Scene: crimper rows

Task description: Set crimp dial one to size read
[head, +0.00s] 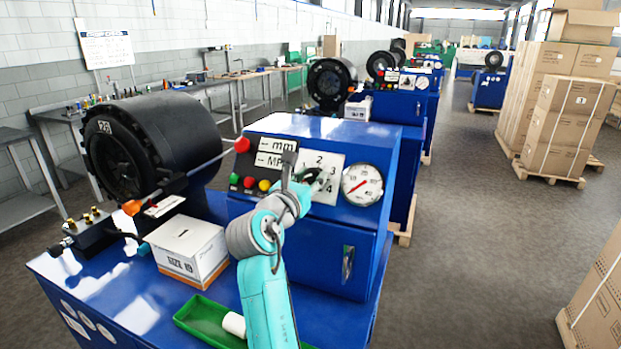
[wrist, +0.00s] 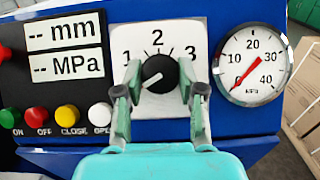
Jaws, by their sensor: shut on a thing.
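The black crimp dial (wrist: 160,72) sits on a white plate (wrist: 158,28) numbered 1, 2 and 3 in the wrist view; a 4 also shows in the head view. The dial's white mark points to the lower left, below the 1. My gripper (wrist: 160,82) has a finger on either side of the dial and is shut on it. The fingers hide the plate's lower corners. In the head view my gripper (head: 308,181) partly covers the dial. A white box (head: 187,248) reads "SIZE 19". A wall chart (head: 105,45) has text too small to read fully.
The panel has a blank mm/MPa display (wrist: 66,48), several coloured buttons (wrist: 68,115) and a pressure gauge (wrist: 251,65) near zero. The black crimping head (head: 150,145) stands left. A green tray (head: 205,318) lies in front. Stacked cartons (head: 565,115) stand right, with an open aisle between.

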